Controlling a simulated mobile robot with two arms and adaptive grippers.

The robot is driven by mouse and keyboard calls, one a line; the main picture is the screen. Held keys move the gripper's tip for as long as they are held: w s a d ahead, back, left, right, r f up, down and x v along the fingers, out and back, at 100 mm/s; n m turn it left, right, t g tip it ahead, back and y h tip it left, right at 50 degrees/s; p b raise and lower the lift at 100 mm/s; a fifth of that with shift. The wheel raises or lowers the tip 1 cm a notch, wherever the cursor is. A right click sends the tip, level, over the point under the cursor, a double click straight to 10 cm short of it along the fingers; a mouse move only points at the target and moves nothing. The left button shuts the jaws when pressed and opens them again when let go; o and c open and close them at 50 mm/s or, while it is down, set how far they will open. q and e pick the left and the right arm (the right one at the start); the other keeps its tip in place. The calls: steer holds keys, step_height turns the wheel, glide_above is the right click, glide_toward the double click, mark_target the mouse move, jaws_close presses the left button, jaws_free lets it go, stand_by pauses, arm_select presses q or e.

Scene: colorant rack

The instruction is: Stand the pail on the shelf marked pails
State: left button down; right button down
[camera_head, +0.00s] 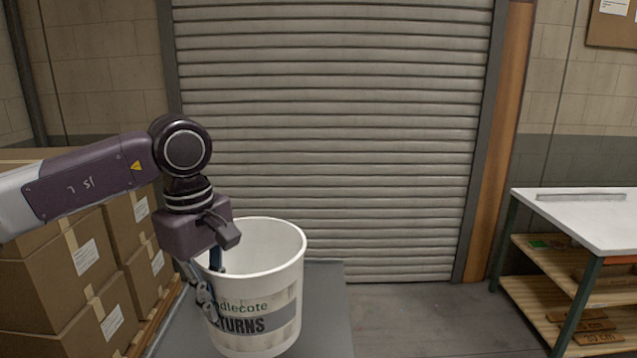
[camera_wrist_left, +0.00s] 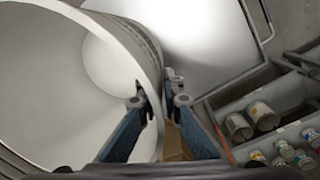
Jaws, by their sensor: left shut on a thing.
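My left gripper (camera_head: 211,284) is shut on the pail's wall at the near left rim. In the left wrist view the fingers (camera_wrist_left: 158,104) straddle the wall of the pail (camera_wrist_left: 45,75), one inside and one outside. I cannot read a "pails" marking in either view. My right gripper is not in view.
Stacked cardboard boxes (camera_head: 62,283) stand at the left. A white-topped bench (camera_head: 590,212) with wooden lower shelves (camera_head: 530,296) stands at the right. A roller shutter (camera_head: 335,120) closes the back. Grey trays (camera_wrist_left: 276,107) with several cans show in the left wrist view. Floor (camera_head: 420,315) is clear before the shutter.

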arm_select(q)
steer(key=s+a+f+m, duration=0.2)
steer(key=s+f+m, duration=0.8)
steer(key=s+m, duration=0.1)
steer(key=shift+a+f, duration=0.15)
steer(key=shift+f, duration=0.2)
stand_by(0.5)
